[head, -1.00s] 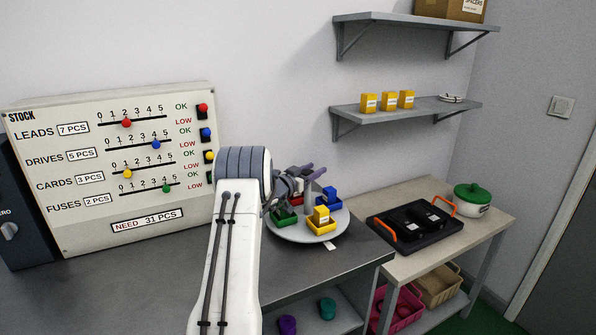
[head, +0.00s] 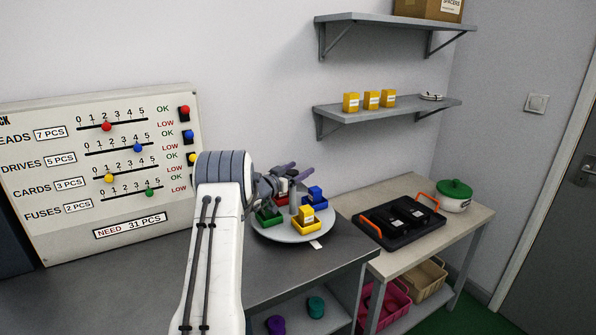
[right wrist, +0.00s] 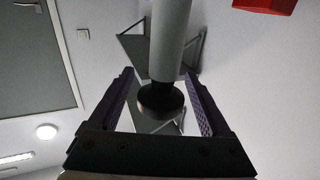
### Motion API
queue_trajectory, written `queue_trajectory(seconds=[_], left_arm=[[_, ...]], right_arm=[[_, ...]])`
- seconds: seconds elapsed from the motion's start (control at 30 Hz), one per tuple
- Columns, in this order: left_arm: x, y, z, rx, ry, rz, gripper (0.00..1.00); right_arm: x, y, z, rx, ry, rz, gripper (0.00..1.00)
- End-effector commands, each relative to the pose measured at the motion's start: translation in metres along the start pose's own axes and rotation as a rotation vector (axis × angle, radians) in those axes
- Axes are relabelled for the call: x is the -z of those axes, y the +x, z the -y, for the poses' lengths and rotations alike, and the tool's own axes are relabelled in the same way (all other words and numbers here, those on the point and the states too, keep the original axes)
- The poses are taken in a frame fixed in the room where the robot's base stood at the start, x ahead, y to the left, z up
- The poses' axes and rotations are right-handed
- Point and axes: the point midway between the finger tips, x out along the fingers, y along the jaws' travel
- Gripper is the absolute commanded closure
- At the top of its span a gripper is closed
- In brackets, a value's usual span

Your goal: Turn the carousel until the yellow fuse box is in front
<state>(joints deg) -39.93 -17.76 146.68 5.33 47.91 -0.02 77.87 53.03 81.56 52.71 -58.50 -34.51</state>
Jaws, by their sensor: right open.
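The round grey carousel (head: 278,235) stands on the dark bench. It carries a green tray (head: 268,219) at the left, something red (head: 281,199) at the back, a blue box (head: 315,194) at the back right and a yellow box with a label (head: 307,213) in a yellow tray at the front right. A white tab (head: 316,244) lies at the rim near the yellow tray. My right gripper (head: 289,175) is above the carousel. In the right wrist view its fingers are open on either side of a grey post (right wrist: 168,45) with a dark end. My left gripper is out of view.
A stock board (head: 100,165) stands behind the bench at the left. Wall shelves (head: 390,108) hang above.

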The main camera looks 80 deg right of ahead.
Motion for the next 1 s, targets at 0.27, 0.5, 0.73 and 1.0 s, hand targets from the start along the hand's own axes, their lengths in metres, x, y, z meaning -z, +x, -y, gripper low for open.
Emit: queue_trajectory(seconds=[0.27,0.5,0.73,1.0], left_arm=[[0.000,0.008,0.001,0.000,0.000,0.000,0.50],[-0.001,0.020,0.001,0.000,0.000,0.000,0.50],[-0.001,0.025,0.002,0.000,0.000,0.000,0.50],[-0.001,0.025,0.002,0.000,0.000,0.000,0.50]], right_arm=[[-0.002,-0.023,0.002,0.003,0.000,0.002,0.18],[-0.002,-0.071,0.001,0.003,0.000,0.000,0.18],[-0.001,-0.100,0.001,0.002,0.000,0.000,0.18],[0.000,-0.105,0.000,0.000,0.000,0.000,0.18]])
